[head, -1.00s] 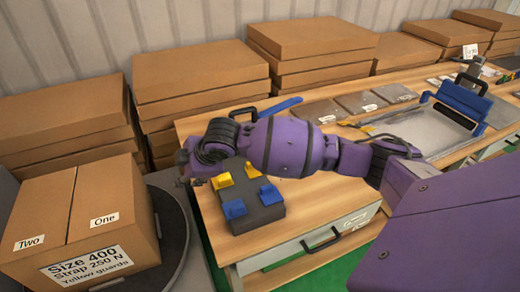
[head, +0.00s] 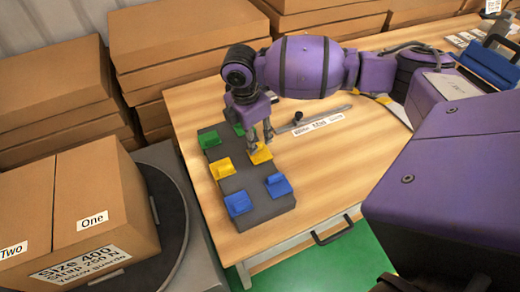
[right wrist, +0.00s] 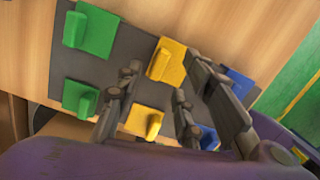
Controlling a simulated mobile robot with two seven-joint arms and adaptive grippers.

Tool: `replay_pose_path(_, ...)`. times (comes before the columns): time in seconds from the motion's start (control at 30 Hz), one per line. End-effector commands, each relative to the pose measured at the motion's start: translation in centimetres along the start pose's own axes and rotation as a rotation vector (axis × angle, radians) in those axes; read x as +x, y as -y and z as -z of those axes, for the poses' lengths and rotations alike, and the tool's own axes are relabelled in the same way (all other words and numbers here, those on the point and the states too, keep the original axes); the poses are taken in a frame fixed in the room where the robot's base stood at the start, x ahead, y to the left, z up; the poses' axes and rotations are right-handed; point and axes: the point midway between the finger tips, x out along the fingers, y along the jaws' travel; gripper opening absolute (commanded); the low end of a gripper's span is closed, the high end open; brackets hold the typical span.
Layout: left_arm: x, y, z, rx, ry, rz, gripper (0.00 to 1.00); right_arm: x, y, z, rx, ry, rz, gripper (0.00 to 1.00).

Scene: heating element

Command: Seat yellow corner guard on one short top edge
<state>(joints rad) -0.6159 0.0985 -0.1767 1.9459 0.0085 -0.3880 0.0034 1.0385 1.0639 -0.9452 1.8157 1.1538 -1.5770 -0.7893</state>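The cardboard box (head: 100,205) stands at the left, lids closed, with labels "One" and "Two" and a sign reading "Yellow guards". Its top edges look bare. Two yellow corner guards lie on the dark grey holder: a left one (head: 222,169) and a right one (head: 260,154). They also show in the right wrist view, the right one (right wrist: 168,62) above the other (right wrist: 145,121). My right gripper (head: 261,143) points down at the right yellow guard, its fingers apart and close around it. Contact cannot be told. My left gripper is out of view.
The holder (head: 265,213) also carries green guards (head: 210,140) behind and blue guards (head: 238,204) in front. The box rests on a round dark turntable (head: 172,235). Stacked cartons (head: 185,40) stand behind the wooden table (head: 335,170), whose middle is mostly clear.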

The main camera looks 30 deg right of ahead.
Motion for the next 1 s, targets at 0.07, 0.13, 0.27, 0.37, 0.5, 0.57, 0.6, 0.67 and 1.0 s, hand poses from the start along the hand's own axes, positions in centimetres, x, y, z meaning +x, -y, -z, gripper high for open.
replay_pose_path(0.07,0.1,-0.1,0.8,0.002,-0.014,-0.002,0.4,1.2,0.2,0.1,0.0,-0.001,0.001,0.35)
replay_pose_path(0.13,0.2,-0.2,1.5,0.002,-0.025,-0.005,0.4,2.3,0.2,0.1,0.001,-0.001,0.0,0.35)
replay_pose_path(0.27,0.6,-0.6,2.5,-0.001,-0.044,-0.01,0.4,3.5,0.1,0.1,0.001,0.0,-0.001,0.35)
replay_pose_path(0.37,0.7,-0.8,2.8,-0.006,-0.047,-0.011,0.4,3.7,0.1,0.1,0.001,0.0,-0.003,0.35)
replay_pose_path(0.5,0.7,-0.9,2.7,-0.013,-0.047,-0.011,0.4,3.7,0.1,0.1,0.001,0.0,-0.003,0.35)
replay_pose_path(0.57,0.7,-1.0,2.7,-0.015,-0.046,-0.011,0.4,3.7,0.1,0.1,0.001,0.0,-0.003,0.28)
replay_pose_path(0.6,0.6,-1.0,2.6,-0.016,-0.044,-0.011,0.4,3.7,0.1,0.1,0.001,0.0,-0.003,0.23)
replay_pose_path(0.67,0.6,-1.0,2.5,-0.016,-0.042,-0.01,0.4,3.6,0.1,0.1,0.001,0.0,-0.003,0.15)
replay_pose_path(1.0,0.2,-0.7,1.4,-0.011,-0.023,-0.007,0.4,3.6,0.1,0.1,0.001,-0.001,-0.004,0.0)
